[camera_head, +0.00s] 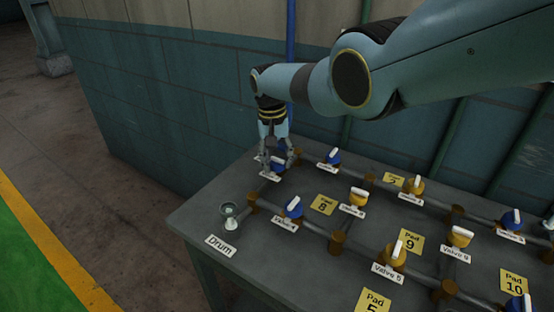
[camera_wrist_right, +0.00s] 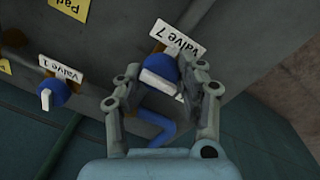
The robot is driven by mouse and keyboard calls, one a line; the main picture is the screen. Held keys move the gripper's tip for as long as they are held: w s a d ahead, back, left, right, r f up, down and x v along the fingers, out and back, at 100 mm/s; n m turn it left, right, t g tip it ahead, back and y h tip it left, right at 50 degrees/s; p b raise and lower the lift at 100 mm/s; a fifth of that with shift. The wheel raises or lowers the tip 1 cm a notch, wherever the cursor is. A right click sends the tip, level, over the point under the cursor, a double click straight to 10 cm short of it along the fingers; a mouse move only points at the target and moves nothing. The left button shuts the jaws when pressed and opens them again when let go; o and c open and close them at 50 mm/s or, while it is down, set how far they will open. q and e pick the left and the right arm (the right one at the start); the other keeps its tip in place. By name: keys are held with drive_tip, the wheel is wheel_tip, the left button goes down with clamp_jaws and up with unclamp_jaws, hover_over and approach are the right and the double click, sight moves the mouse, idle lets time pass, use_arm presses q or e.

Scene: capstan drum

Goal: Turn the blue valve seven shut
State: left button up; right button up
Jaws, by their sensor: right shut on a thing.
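Valve seven is a blue knob with a white handle (camera_wrist_right: 162,80) beside its "Valve 7" label (camera_wrist_right: 178,39) in the right wrist view. In the head view its blue body (camera_head: 279,163) is mostly hidden by my right gripper (camera_head: 276,162), at the back left of the table. The gripper reaches down from above and is shut on the valve's white handle. In the right wrist view the fingers (camera_wrist_right: 162,96) stand on either side of the handle, which lies at a slant. My left gripper is not in view.
Close by on the grey table (camera_head: 205,213) are another blue valve (camera_head: 333,157), a blue valve in front (camera_head: 293,207) and a yellow valve (camera_head: 358,196). Pipes and brown posts link several valves. A small drum (camera_head: 229,212) stands at the left corner. A teal wall (camera_head: 190,100) rises behind.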

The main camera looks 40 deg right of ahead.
sight(273, 162)
drive_tip(key=o, duration=1.1)
drive_tip(key=shift+o, duration=0.2)
wheel_tip(273, 162, up, 12)
drive_tip(key=shift+w+a, duration=0.3)
drive_tip(key=shift+a, duration=0.1)
drive_tip(key=shift+f, duration=0.1)
